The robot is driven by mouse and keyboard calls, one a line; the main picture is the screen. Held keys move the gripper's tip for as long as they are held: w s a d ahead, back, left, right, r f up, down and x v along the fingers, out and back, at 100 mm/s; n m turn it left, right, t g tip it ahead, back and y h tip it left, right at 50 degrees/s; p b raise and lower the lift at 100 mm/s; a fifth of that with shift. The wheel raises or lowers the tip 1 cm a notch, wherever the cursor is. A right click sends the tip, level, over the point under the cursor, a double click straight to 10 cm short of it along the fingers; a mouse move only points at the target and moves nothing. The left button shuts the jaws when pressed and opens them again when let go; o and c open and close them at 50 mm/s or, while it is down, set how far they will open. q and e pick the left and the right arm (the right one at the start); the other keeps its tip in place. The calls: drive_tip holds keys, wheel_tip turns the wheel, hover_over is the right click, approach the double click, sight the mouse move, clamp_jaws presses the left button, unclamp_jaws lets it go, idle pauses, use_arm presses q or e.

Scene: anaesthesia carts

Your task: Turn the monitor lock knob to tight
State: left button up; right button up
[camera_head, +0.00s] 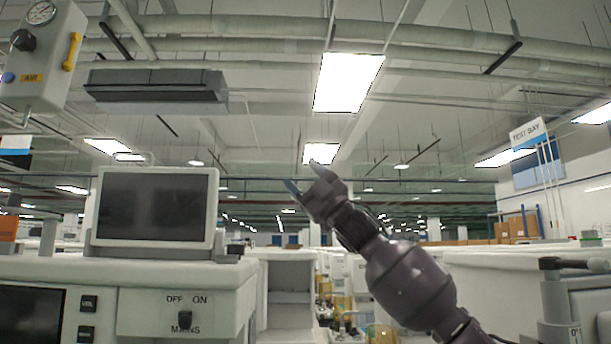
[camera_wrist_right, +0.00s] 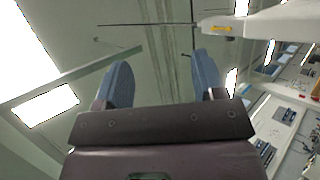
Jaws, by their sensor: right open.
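The monitor (camera_head: 152,207), a dark screen in a pale frame, stands upright on the cart (camera_head: 120,270) at the left of the head view. A small dark part (camera_head: 235,248) sits beside its lower right corner. I cannot tell whether this is the lock knob, and no knob marking for tight can be read. My right gripper (camera_head: 304,177) is raised in mid-air, right of the monitor and apart from it. In the right wrist view its two blue fingers (camera_wrist_right: 160,68) are spread with nothing between them. My left gripper is not in view.
A MAINS switch (camera_head: 185,320) is on the cart front. A gauge box with a yellow handle (camera_head: 40,55) hangs at upper left. A post with a black handle (camera_head: 563,263) stands at lower right. The air around my right gripper looks clear.

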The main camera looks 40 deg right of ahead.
drive_tip(key=w+d+m+t+h+p, duration=0.2)
drive_tip(key=d+m+h, duration=0.4)
drive_tip(key=m+h, duration=0.45)
drive_tip(key=n+g+y+p, duration=0.1)
drive_tip(key=n+g+y, duration=0.1)
drive_tip(key=g+y, duration=1.2)
approach(238, 249)
use_arm(q)
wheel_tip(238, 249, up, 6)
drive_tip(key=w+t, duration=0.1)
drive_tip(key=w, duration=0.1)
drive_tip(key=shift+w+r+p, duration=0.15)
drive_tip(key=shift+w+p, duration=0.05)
drive_tip(key=shift+p, duration=0.25)
use_arm(e)
drive_tip(key=shift+m+g+h, duration=0.25)
drive_tip(key=shift+g+h, duration=0.4)
drive_tip(key=shift+g, duration=0.05)
drive_tip(key=w+a, duration=0.2)
drive_tip(key=w+a+r, duration=0.1)
drive_tip(key=w+a, duration=0.1)
drive_tip(key=w+a+r, duration=0.1)
drive_tip(key=w+a, duration=0.1)
drive_tip(key=w, duration=0.1)
drive_tip(key=shift+c, duration=0.4)
